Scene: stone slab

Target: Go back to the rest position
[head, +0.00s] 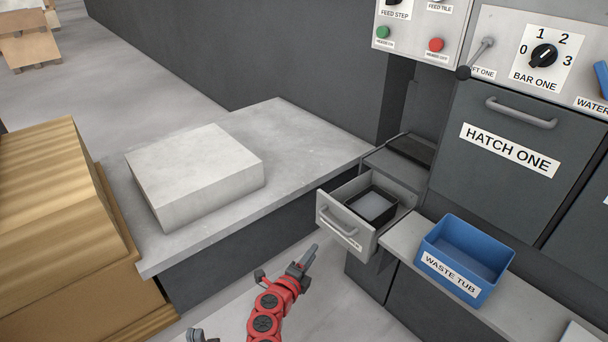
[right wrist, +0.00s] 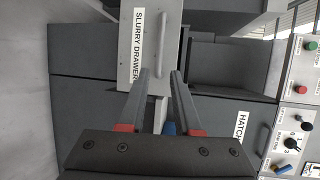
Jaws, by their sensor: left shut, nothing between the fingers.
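My right gripper (head: 303,260), at the end of a red arm, is in front of and below the slurry drawer (head: 338,229) in the head view. In the right wrist view its two fingers (right wrist: 162,74) are apart with nothing held between them. The drawer's handle (right wrist: 163,44) lies beyond the fingertips, and they look clear of it. The drawer stands pulled out, with a dark tray (head: 392,213) holding grey material inside. My left gripper (head: 196,335) shows only in part at the bottom edge of the head view, shut and empty.
A pale stone block (head: 195,175) lies on the grey slab bench (head: 300,132). The blue waste tub (head: 462,262) sits on a ledge right of the drawer. A wooden stack (head: 55,215) stands at left. Hatch one (head: 525,165) is closed. Open floor shows below the drawer.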

